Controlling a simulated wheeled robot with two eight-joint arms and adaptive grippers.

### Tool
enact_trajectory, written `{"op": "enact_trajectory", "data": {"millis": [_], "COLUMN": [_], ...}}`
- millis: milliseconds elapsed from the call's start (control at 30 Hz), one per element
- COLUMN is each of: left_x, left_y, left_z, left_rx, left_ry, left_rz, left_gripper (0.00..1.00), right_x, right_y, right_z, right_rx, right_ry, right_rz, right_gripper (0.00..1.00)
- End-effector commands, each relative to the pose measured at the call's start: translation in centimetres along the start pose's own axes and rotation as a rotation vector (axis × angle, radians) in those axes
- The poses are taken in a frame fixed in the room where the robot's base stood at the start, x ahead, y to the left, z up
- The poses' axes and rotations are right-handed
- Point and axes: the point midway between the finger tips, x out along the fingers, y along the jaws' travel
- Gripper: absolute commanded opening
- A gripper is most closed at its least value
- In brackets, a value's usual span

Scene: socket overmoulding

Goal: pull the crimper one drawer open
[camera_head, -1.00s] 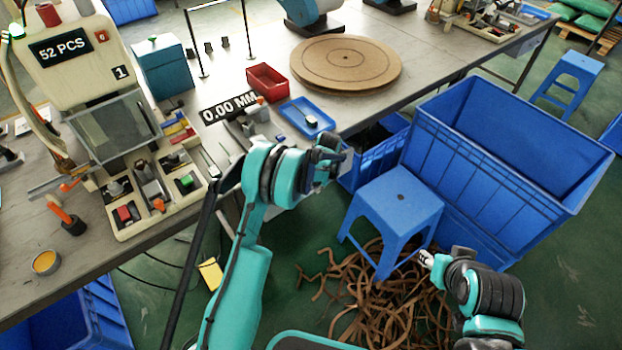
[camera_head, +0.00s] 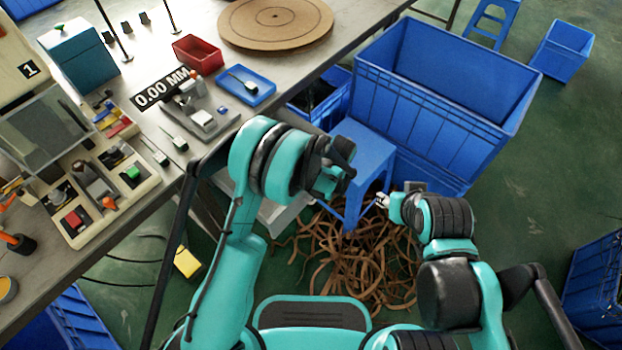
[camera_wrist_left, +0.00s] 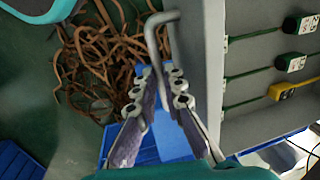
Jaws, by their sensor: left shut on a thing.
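The drawer (camera_head: 287,217) is light grey and stands out from under the table's front edge, partly hidden behind my left arm. In the left wrist view its grey front panel (camera_wrist_left: 213,60) and inside show, with black and yellow tagged pieces on green strips in it. A bent grey bar handle (camera_wrist_left: 152,30) sticks out from the front. My left gripper (camera_head: 340,165) is at this handle; in the left wrist view its fingers (camera_wrist_left: 165,78) are closed around the bar. My right gripper (camera_head: 382,201) hangs apart from the drawer, and its finger gap is too small to judge.
A blue stool (camera_head: 365,150) and a large blue crate (camera_head: 440,120) stand close beyond my left gripper. Brown strips (camera_head: 350,255) lie on the floor below. The table (camera_head: 225,150) carries a blue tray (camera_head: 262,97) and fixtures. Open floor lies right.

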Motion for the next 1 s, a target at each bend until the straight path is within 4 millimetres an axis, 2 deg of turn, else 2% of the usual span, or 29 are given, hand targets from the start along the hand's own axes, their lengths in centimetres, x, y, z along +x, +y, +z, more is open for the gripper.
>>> {"op": "enact_trajectory", "data": {"millis": [100,233,667,700,1000], "left_x": [-0.3,-0.4,-0.5,-0.5,-0.5], "left_y": [1.3,2.0,2.3,2.3,2.2], "left_z": [0.0,0.0,0.0,-0.1,0.0], "left_rx": [0.002,0.001,0.0,0.0,0.0], "left_ry": [0.001,0.001,0.001,0.001,0.0], "left_rz": [0.0,0.0,0.0,0.0,0.0], "left_gripper": [0.0,0.0,0.0,0.17,0.19], "right_x": [0.0,0.0,0.0,0.0,0.0], "right_y": [0.0,0.0,0.0,0.0,0.0], "right_z": [0.0,0.0,0.0,0.0,0.0], "right_rx": [0.0,0.0,0.0,0.0,0.0], "right_ry": [0.0,0.0,0.0,0.0,0.0], "right_rz": [0.0,0.0,0.0,0.0,0.0], "right_gripper": [0.4,0.4,0.4,0.4,0.4]}}
